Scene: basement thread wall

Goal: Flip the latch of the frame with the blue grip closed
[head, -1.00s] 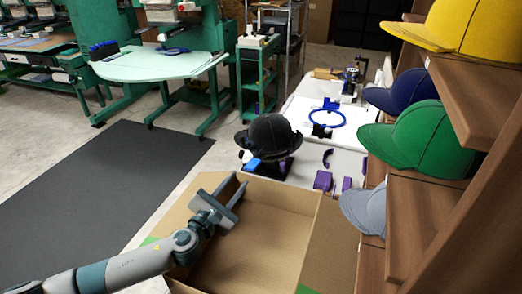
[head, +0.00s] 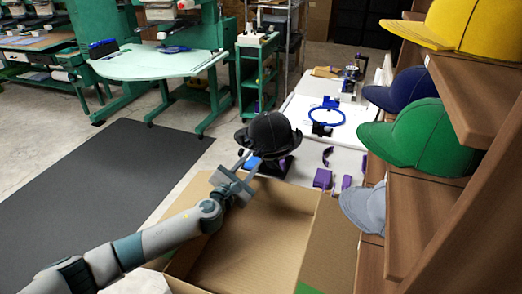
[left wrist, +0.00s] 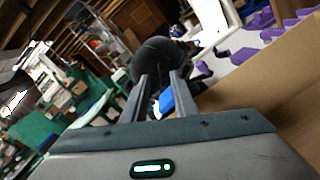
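The blue grip (head: 253,163) sits at the lower left of a stand that carries a black cap (head: 268,132) at the near end of the white table. The grip also shows in the left wrist view (left wrist: 166,102), between my two fingers, with the cap (left wrist: 158,58) behind it. My left gripper (head: 244,165) is open, its fingers apart and pointing at the grip; I cannot tell whether they touch it. The latch itself is too small or hidden to make out. My right gripper is not in view.
An open cardboard box (head: 255,240) stands below and right of my left gripper. Purple parts (head: 323,178) and a blue hoop (head: 325,117) lie on the white table (head: 298,165). Wooden shelves (head: 412,215) with caps close off the right side.

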